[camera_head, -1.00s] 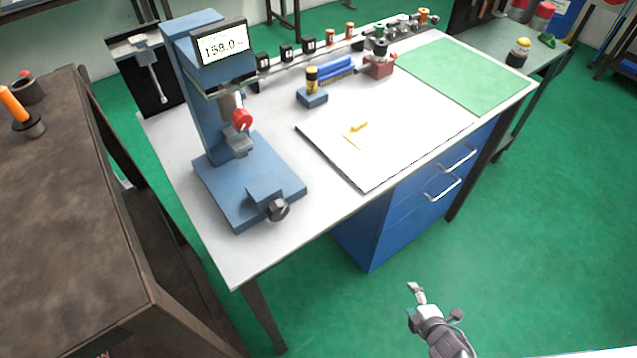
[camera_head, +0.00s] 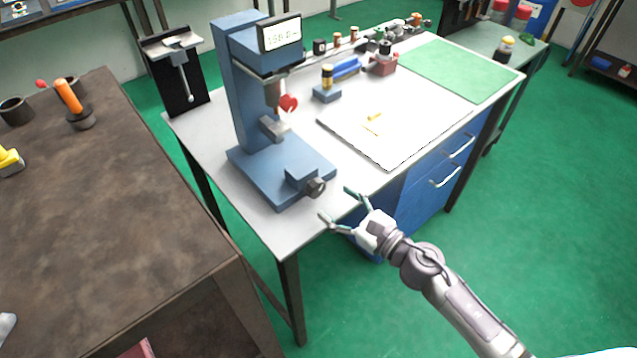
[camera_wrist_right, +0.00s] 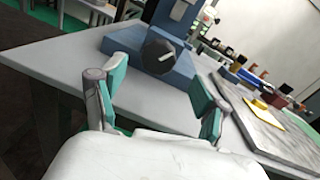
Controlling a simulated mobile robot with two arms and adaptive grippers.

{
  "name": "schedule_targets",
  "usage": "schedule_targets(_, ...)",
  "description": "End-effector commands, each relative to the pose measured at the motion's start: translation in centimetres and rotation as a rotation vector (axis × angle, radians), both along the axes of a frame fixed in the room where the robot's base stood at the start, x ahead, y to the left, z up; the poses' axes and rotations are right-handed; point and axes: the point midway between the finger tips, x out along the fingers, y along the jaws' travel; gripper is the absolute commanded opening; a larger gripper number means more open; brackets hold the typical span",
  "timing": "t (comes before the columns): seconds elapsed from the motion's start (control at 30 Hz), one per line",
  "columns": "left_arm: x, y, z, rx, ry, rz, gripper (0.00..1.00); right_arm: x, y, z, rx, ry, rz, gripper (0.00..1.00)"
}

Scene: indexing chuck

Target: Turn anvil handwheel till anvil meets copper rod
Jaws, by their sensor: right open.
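The blue tester (camera_head: 238,97) stands on the white table with its display (camera_head: 281,34) lit; the digits are hard to read. Its dark anvil handwheel (camera_head: 316,187) sits at the front of the blue base. A red knob (camera_head: 288,103) is on the upper part. My right gripper (camera_head: 335,203) is open and empty, just in front of the handwheel and apart from it. In the right wrist view, the handwheel (camera_wrist_right: 157,57) shows beyond and between the open fingers (camera_wrist_right: 152,98). I cannot pick out a copper rod at the anvil. My left gripper is not in view.
A white board (camera_head: 400,140) with small yellow pieces lies right of the tester. A blue block (camera_head: 327,93) and small parts stand behind. A brown bench (camera_head: 110,200) is at left. A green mat (camera_head: 455,68) covers the table's far right.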

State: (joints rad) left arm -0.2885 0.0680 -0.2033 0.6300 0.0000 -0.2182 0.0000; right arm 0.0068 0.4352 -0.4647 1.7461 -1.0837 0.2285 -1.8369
Motion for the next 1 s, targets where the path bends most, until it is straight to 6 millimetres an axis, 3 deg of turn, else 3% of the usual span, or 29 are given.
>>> schedule_targets(0.3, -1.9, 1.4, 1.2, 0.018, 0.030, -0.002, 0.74, 3.9, 3.4, 0.1, 0.003, 0.001, -0.002, 0.73)
schedule_targets(0.73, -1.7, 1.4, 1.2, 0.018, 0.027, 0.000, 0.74, 4.6, 4.0, -0.1, 0.001, 0.002, -0.001, 0.73)
schedule_targets(1.0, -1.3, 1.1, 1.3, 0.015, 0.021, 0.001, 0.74, 4.5, 4.0, -0.1, 0.001, 0.002, -0.001, 0.28)
